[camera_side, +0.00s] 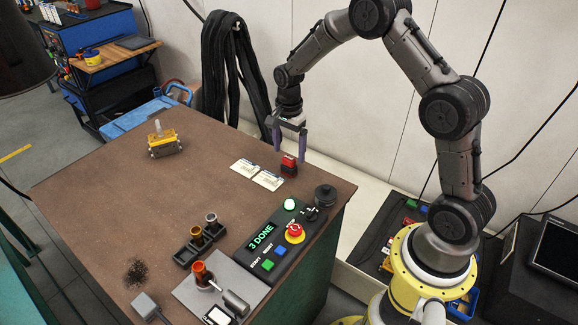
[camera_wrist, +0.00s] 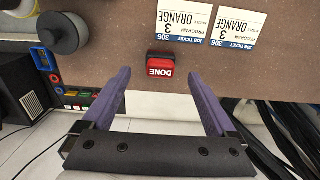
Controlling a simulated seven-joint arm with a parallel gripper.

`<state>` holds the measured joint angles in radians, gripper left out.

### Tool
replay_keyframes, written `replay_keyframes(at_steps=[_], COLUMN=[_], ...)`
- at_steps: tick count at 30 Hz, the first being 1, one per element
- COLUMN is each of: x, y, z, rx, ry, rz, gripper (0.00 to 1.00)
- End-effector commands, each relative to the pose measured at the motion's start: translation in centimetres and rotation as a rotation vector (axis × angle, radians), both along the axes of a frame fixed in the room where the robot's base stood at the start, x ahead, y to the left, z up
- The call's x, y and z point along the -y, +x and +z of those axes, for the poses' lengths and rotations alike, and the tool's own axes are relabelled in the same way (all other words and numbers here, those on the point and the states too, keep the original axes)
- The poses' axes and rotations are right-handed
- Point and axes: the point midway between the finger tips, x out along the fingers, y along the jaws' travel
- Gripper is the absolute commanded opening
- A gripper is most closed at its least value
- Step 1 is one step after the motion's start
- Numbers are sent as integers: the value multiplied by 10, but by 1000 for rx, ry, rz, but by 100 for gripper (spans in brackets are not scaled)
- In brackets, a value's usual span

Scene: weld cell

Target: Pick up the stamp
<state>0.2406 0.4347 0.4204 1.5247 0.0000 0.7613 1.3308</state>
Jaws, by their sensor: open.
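The stamp (camera_side: 289,166) is a small red block with a dark base. It stands upright near the table's right back edge. In the wrist view the stamp (camera_wrist: 164,71) shows the word DONE and lies between the tips of my two purple fingers, with a gap on each side. My gripper (camera_side: 290,154) is open and empty, pointing down over the stamp; it also shows in the wrist view (camera_wrist: 158,74). The fingers do not touch the stamp. How far the fingertips are above the table is hard to tell.
Two job tickets (camera_side: 268,180) lie beside the stamp. A dark round knob-like object (camera_side: 325,195) and a control panel (camera_side: 262,243) reading 3 DONE are nearer the front. A holder (camera_side: 199,248) with small cylinders and a yellow device (camera_side: 164,144) stand farther left. The table's middle is clear.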

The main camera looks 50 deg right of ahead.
Motion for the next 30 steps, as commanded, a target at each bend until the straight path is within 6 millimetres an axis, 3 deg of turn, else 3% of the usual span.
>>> replay_keyframes(at_steps=[10, 20, 30], x=[1, 1, 1], y=[0, 1, 1], z=[-45, -50, -50], rx=[-3, 0, 0], ry=[1, 0, 0], rz=[0, 0, 0], gripper=[92, 91, 30])
